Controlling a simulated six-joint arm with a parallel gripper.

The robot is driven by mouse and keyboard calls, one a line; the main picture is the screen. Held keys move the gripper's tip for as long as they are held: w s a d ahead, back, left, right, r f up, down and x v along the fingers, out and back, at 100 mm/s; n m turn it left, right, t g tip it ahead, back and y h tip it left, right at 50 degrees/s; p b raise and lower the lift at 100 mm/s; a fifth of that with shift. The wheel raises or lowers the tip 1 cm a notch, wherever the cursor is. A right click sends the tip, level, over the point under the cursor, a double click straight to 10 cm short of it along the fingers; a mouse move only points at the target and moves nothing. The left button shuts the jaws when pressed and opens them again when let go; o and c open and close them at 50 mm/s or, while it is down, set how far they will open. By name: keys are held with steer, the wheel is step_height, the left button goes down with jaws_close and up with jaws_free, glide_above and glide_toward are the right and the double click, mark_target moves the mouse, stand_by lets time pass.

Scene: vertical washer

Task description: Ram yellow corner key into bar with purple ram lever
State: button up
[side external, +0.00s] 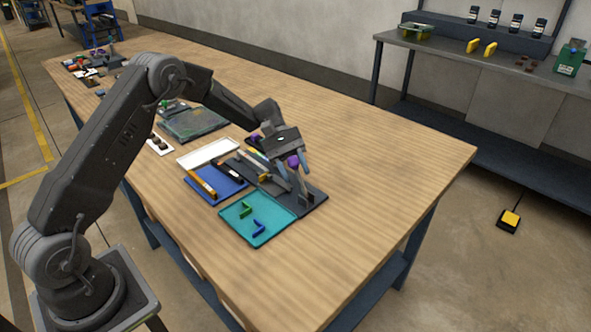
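My gripper (294,170) is at the dark ram fixture (314,199) near the table's right side, fingers pointing down. A purple knob (293,161), seemingly the ram lever's end, shows between the fingers. I cannot tell whether the fingers touch it or how far apart they are. A bar (252,165) lies along the fixture to the left of the gripper. A small yellow piece (261,153) shows just behind the bar; I cannot tell if it is the yellow corner key. The joint between key and bar is too small or hidden to make out.
A teal tray (262,234) holds a green and a blue corner key. A blue tray (217,193) holds a yellow bar (203,184) and a dark piece. The table's right part is clear.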

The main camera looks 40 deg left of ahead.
steer(key=shift+o, duration=1)
steer(key=shift+d, duration=0.1)
steer(key=v, duration=1.4)
steer(key=shift+f, duration=0.1)
steer(key=shift+s, duration=0.1)
steer(key=s+d+r+m+t+y, duration=0.35)
steer(key=s+d+r+y, duration=0.25)
steer(key=s+d+r, duration=0.5)
steer(key=s+d+f+m+t+y, duration=0.1)
steer(key=s+m+t+y, duration=0.4)
steer(key=s, duration=1.5)
steer(key=shift+s+d+f+m+t, duration=0.25)
steer(key=shift+s+d+m+t, duration=0.15)
steer(key=shift+m, duration=0.45)
